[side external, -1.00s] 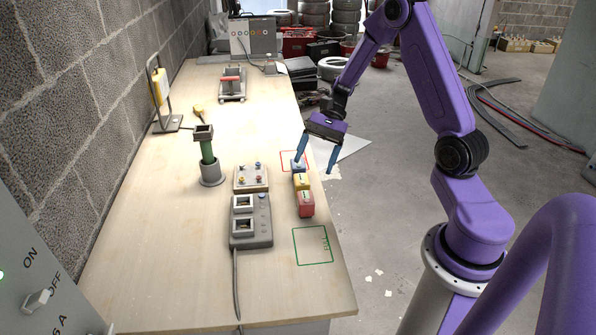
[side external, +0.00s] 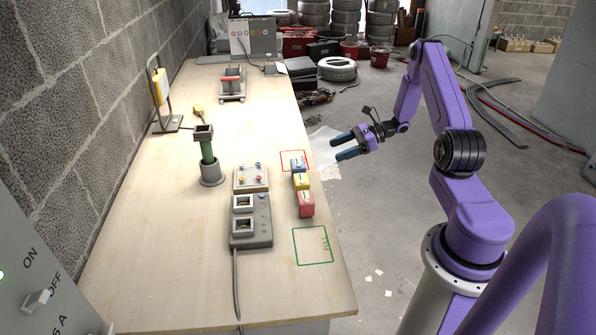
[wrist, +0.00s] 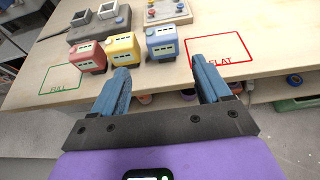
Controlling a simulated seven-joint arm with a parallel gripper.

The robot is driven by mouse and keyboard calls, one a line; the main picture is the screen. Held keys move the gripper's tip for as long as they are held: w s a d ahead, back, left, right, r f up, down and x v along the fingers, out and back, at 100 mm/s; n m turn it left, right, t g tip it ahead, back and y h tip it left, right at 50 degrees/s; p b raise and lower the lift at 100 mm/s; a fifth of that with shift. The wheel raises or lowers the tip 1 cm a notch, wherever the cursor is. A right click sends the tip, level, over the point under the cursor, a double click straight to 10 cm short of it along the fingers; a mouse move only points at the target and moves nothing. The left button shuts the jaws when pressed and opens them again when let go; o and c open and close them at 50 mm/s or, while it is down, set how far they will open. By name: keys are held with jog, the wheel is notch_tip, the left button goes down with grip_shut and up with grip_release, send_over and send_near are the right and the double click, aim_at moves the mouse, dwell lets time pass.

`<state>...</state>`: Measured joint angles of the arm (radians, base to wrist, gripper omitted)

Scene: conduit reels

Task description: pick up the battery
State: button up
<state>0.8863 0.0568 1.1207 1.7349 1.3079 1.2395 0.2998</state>
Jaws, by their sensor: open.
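Three block-shaped batteries stand in a row near the bench's right edge: a blue battery (side external: 299,164), a yellow battery (side external: 302,181) and a red battery (side external: 306,204). The wrist view shows the red (wrist: 88,57), yellow (wrist: 122,48) and blue (wrist: 161,42) ones from left to right. My gripper (side external: 338,148) is open and empty, off the bench's right edge, with its blue fingers pointing left toward the bench. In the wrist view the open fingers (wrist: 160,70) frame the blue battery, which lies beyond them, apart from both.
A red outline marked FLAT (wrist: 220,49) lies beside the blue battery, and a green outline marked FULL (side external: 313,246) lies nearer the front. A grey two-bay charger (side external: 251,239) and a panel with coloured knobs (side external: 251,179) stand left of the batteries. A green post (side external: 208,151) stands farther left.

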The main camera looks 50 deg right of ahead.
aim_at(303, 162)
jog(key=x, duration=1.3)
jog(key=shift+w, duration=0.2)
jog(key=c, duration=0.9)
